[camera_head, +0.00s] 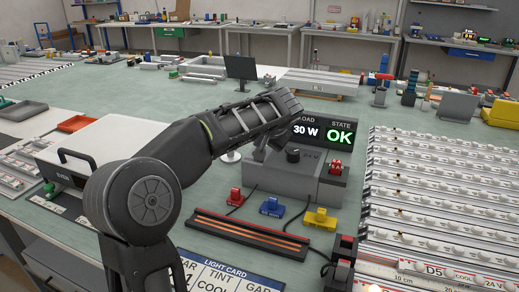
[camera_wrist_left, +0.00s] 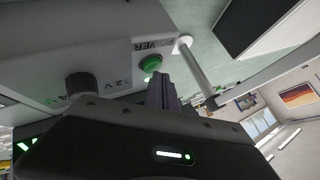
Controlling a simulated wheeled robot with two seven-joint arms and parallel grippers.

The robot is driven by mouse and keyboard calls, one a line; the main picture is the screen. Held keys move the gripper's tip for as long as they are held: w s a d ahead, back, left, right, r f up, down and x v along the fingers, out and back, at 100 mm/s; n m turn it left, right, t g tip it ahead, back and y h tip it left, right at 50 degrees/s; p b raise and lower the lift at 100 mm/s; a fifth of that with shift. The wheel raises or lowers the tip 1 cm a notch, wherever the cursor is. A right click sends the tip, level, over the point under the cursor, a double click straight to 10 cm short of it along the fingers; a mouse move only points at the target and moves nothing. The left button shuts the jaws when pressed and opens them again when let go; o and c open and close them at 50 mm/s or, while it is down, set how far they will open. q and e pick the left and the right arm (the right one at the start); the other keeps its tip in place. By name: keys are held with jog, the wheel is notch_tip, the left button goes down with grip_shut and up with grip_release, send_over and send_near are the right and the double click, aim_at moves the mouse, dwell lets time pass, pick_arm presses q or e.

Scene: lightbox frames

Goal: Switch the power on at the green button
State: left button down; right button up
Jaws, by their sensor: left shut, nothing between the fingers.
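The green button (camera_wrist_left: 151,64) sits beside the POWER label on the grey power box in the left wrist view. The box (camera_head: 318,185) stands mid-table in the head view, with a black knob (camera_head: 293,155) on top; my left arm hides the button there. My left gripper (camera_wrist_left: 164,92) is shut and empty, its fingertips close beside the button. I cannot tell whether they touch it. In the head view the left gripper (camera_head: 262,150) hangs over the box's left end, partly hidden. The display (camera_head: 322,130) behind the box is lit and reads 30 W and OK.
Red (camera_head: 236,197), blue (camera_head: 271,207) and yellow (camera_head: 320,219) plugs lie before the box. A rail with copper strips (camera_head: 250,233) lies nearer. Rows of light strips (camera_head: 440,200) fill the right side.

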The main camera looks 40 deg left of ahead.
pick_arm(q)
jog(key=shift+r+p, duration=2.15)
jog(key=shift+r, duration=0.9)
